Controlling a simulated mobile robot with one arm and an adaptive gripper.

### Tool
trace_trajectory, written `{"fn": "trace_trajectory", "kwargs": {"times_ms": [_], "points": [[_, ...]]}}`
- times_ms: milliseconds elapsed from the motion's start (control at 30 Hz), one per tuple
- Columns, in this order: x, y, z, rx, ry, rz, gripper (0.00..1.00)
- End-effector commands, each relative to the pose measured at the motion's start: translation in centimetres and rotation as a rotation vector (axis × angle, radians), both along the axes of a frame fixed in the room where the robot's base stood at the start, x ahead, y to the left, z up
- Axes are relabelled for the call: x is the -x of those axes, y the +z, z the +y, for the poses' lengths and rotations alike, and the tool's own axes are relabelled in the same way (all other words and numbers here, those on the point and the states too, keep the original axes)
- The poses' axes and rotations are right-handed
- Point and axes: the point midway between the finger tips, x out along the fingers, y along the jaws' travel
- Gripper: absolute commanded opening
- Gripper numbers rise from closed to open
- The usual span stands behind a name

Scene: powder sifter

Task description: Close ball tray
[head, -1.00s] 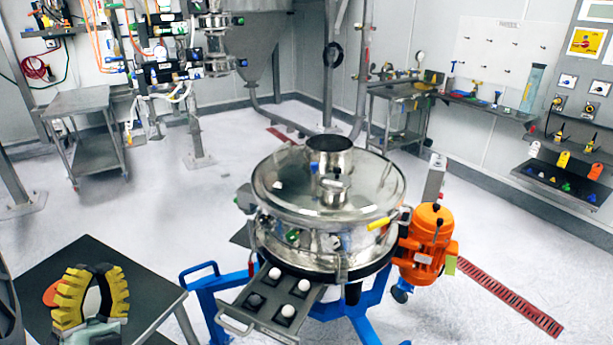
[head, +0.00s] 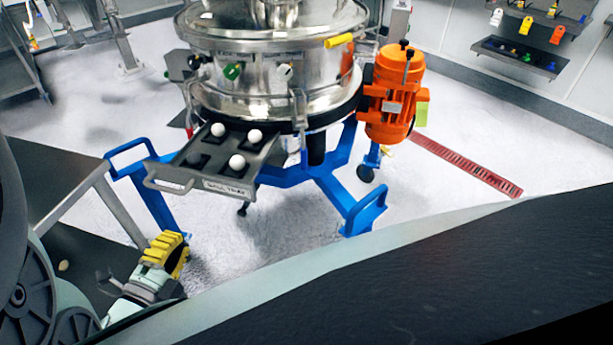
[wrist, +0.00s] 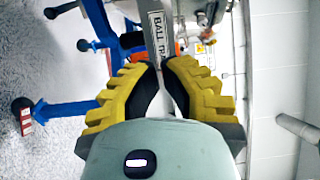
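The ball tray (head: 252,160) is a grey drawer pulled out of the front of the steel sifter (head: 270,70). It has a bar handle (head: 165,184), a label on its front face and several balls on dark pads. My gripper (head: 174,247), with yellow ribbed fingers, is below the tray handle and apart from it in the head view. In the wrist view the fingertips (wrist: 160,64) come close together with nothing seen held between them. The labelled tray front (wrist: 157,32) shows just beyond the tips.
A blue frame (head: 290,175) carries the sifter, with an orange motor (head: 393,100) at its right. A dark-topped table (head: 45,180) stands at the left. The floor right of the frame is clear, apart from a red grate (head: 465,165).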

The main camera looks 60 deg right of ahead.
Motion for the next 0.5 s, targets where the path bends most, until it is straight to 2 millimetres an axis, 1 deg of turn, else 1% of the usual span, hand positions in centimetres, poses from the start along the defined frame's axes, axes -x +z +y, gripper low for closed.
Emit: {"fn": "trace_trajectory", "kwargs": {"times_ms": [33,67,167,233,367,500], "points": [[0.1,-1.0,-0.1,-0.014,-0.007,-0.006,0.00],[0.1,-1.2,0.0,-0.019,-0.008,-0.007,0.00],[-0.1,-1.2,-0.4,-0.026,-0.009,-0.011,0.00],[-0.4,-0.9,-1.1,-0.023,-0.009,-0.012,0.00],[-1.0,-0.9,-3.1,-0.026,-0.008,-0.011,0.00],[-1.9,-0.8,-5.7,-0.023,-0.007,-0.011,0.00]]}}
